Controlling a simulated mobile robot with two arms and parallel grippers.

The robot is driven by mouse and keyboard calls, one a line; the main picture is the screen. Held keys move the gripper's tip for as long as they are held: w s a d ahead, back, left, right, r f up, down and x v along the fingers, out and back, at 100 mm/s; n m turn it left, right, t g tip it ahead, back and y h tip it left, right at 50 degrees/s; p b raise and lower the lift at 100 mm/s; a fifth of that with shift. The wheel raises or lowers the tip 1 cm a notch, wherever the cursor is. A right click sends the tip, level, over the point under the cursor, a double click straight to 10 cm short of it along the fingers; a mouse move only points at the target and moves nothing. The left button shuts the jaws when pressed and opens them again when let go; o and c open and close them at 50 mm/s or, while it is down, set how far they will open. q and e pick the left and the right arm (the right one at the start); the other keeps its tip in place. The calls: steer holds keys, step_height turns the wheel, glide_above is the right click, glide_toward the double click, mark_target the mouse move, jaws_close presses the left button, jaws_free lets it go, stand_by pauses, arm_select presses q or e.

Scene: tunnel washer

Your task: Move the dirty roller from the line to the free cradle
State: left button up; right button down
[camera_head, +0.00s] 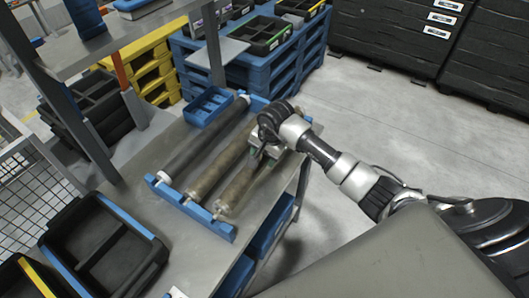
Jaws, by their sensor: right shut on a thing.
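A blue cradle rack (190,208) lies on a grey metal table and bears a row of long rollers. The left roller (203,138) is dark grey and looks clean. The middle roller (220,163) is brownish and dirty. The right roller (236,188) is also brownish, with its near end at the blue front bar. My right gripper (264,150) comes in from the right and is shut on this right roller, covering part of it. I cannot tell whether the roller is lifted off the rack. My left gripper is not in view.
A small blue tray (208,106) stands behind the rollers. Black bins (100,245) are at the lower left. A metal shelf post (62,95) rises at the left. Blue pallets with black crates (262,34) stand behind. The floor to the right is open.

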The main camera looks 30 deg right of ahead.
steer(key=shift+f+b, duration=0.6)
steer(key=shift+f, duration=0.4)
steer(key=shift+w, duration=0.1)
steer(key=shift+a, duration=0.1)
steer(key=shift+f+b, duration=0.9)
steer(key=shift+b, duration=0.1)
